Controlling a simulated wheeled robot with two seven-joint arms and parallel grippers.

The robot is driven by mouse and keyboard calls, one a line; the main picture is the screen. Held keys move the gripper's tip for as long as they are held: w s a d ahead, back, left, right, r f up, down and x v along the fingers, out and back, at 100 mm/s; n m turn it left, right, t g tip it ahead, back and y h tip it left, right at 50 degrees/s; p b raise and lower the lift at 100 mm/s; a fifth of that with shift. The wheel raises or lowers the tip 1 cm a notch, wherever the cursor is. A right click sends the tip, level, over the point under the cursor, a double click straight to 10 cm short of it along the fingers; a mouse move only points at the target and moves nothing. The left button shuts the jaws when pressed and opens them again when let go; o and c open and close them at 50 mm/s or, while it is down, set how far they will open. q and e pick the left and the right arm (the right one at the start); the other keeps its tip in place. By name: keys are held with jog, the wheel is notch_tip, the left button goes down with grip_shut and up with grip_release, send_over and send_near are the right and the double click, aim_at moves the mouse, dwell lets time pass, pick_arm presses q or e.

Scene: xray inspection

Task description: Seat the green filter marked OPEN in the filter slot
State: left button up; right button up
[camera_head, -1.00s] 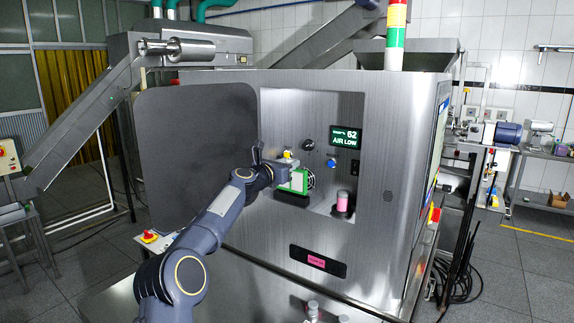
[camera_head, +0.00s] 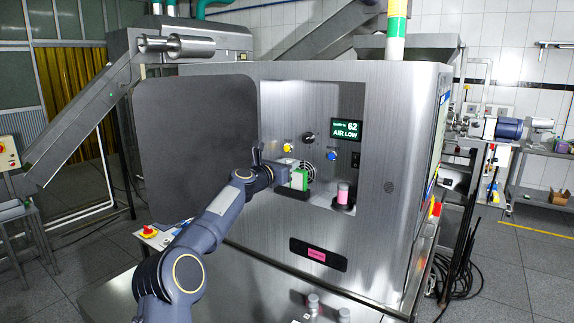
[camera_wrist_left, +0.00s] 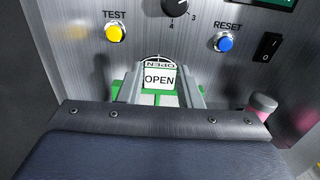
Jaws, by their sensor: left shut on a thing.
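My left gripper (camera_head: 282,171) is shut on the green filter (camera_head: 299,180), in front of the steel machine's recessed panel. In the left wrist view, the white OPEN label (camera_wrist_left: 158,80) faces the camera between the two fingers (camera_wrist_left: 160,90), with green frame edges beside it. A mirrored, upside-down OPEN shows just above the label, like a reflection. A round grille (camera_head: 308,168) is partly hidden behind the filter. A dark ledge (camera_head: 291,214) sits below. I cannot tell whether the filter touches the slot, which the gripper and filter hide. My right gripper is not in view.
A yellow TEST button (camera_wrist_left: 115,33), a knob (camera_wrist_left: 175,6), a blue RESET button (camera_wrist_left: 222,42) and a black switch (camera_wrist_left: 267,47) are above the filter. The display (camera_head: 346,131) reads AIR LOW. A dark open door (camera_head: 195,140) is left.

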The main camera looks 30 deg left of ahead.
pick_arm(q)
jog(key=shift+f, duration=0.15)
jog(key=o, duration=1.1)
jog(key=s+b, duration=0.1)
jog(key=s, duration=0.1)
jog(key=s+b, duration=0.2)
jog(key=s, duration=0.1)
jog(key=s+a+b, duration=0.1)
jog(key=s+b, duration=0.1)
jog(key=shift+s, duration=0.4)
